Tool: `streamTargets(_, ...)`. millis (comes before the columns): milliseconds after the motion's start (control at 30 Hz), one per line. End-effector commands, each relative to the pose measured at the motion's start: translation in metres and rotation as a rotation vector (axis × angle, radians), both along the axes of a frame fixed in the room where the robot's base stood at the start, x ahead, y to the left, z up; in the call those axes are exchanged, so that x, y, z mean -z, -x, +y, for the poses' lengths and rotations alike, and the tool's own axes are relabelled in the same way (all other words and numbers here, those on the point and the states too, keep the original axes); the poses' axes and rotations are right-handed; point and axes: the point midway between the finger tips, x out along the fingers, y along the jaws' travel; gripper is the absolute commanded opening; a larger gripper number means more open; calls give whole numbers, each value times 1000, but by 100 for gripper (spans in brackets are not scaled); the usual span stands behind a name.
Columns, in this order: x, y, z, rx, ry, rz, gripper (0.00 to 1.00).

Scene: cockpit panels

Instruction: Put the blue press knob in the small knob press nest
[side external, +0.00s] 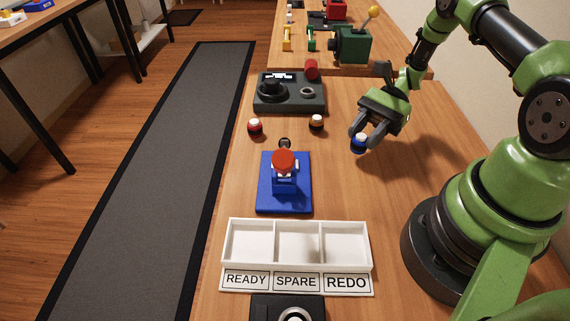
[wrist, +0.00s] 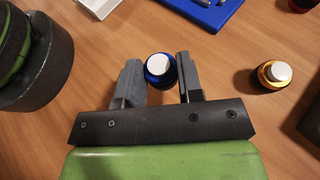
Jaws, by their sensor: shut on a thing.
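The blue press knob (side external: 359,143), dark blue with a white top, is between the fingers of my gripper (side external: 369,137), right of the blue press. The wrist view shows the blue knob (wrist: 160,70) upright between the fingertips of my gripper (wrist: 159,80), which is shut on it. Whether it touches the table is unclear. The blue press (side external: 284,180) has a blue base and a red round top and stands left of and nearer than my gripper. I cannot tell which spot is the small knob nest; a dark ring (side external: 285,143) shows just behind the press.
A red knob (side external: 255,127) and an amber-banded knob (side external: 317,122) stand left of my gripper. Behind them is a dark panel (side external: 312,105). A white tray (side external: 371,255) labelled READY, SPARE and REDO lies in front, its compartments empty. The wood between gripper and press is clear.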

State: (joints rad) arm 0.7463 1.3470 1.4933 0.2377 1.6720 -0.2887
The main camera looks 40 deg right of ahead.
Motion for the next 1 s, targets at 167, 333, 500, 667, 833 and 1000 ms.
streamTargets(167, -3, -25, -33, 239, 0, 1, 7)
streamTargets(333, -4, -35, -20, 284, -3, 4, 7)
streamTargets(500, -4, -46, 27, 277, -1, 6, 7)
streamTargets(667, -4, -57, 69, 276, 1, 5, 7)
streamTargets(833, -4, -65, 96, 279, 0, 3, 7)
streamTargets(1000, -4, -68, 110, 279, 1, 3, 7)
